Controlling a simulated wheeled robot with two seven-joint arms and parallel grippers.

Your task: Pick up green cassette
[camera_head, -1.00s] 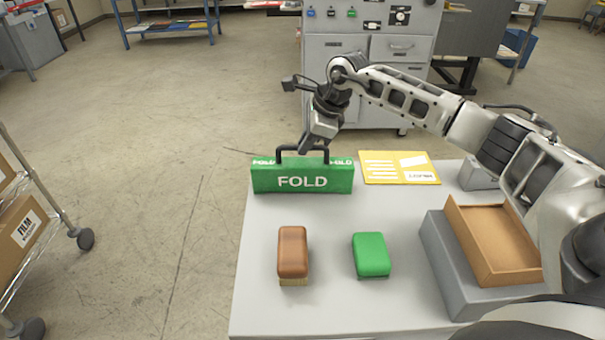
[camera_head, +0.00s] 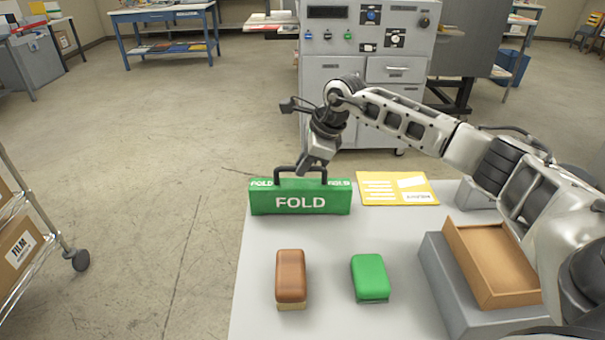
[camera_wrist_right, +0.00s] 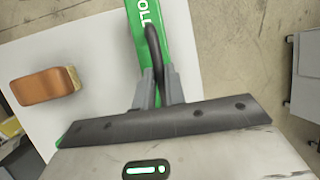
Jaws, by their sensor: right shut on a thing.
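The green cassette (camera_head: 300,202) is a flat green case marked FOLD with a black arched handle. It stands upright near the back left edge of the grey table (camera_head: 335,245), seemingly resting on it. My right gripper (camera_head: 305,169) reaches down from above and is shut on the handle. In the right wrist view the two fingers (camera_wrist_right: 157,88) close around the dark handle, with the green cassette (camera_wrist_right: 151,40) beyond. My left gripper is not in view.
A brown block (camera_head: 291,277) and a green block (camera_head: 370,276) lie in front of the cassette. A yellow folder (camera_head: 398,189) lies to its right. An open brown tray (camera_head: 465,262) sits on a grey box at right. A grey machine (camera_head: 345,60) stands behind.

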